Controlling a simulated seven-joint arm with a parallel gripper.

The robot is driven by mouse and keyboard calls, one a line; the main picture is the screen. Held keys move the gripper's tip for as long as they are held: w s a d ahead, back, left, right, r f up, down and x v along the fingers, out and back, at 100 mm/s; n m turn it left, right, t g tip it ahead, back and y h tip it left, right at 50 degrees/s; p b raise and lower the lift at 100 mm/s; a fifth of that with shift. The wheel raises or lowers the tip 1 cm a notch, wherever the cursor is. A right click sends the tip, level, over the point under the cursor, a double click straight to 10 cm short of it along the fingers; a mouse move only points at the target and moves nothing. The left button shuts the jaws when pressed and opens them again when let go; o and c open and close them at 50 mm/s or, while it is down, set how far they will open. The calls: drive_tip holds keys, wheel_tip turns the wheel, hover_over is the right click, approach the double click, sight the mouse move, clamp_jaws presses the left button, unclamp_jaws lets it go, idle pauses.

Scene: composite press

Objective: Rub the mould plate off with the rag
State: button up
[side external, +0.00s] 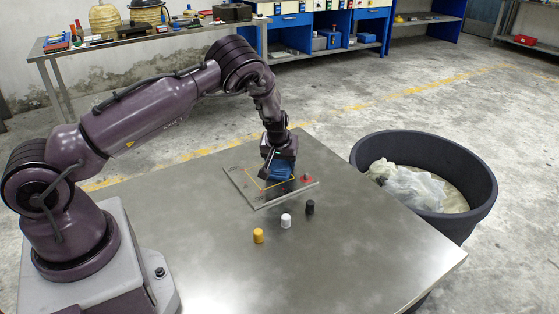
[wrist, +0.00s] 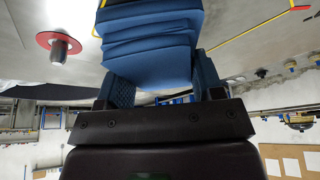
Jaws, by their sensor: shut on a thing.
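The mould plate (side external: 243,185) is a flat grey square with a yellow outline, lying on the metal table. My gripper (side external: 278,160) is over the plate, pointing down. It is shut on a folded blue rag (side external: 281,171), low at the plate's surface; I cannot tell whether the rag touches it. In the wrist view the rag (wrist: 150,45) fills the space between the blue fingers (wrist: 165,80). A red disc with a grey knob (wrist: 60,43) shows beside it, and the red piece (side external: 306,178) is at the plate's right side.
A yellow cap (side external: 258,236), a white cap (side external: 286,220) and a black cap (side external: 310,207) stand in front of the plate. A black tub (side external: 470,185) with crumpled plastic stands right of the table (side external: 370,262). The table's front is clear.

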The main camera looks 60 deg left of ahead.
drive_tip(key=shift+r, duration=0.1)
drive_tip(key=shift+r, duration=3.4)
drive_tip(key=o, duration=0.4)
drive_tip(key=c, duration=0.4)
drive_tip(key=shift+f, duration=2.95)
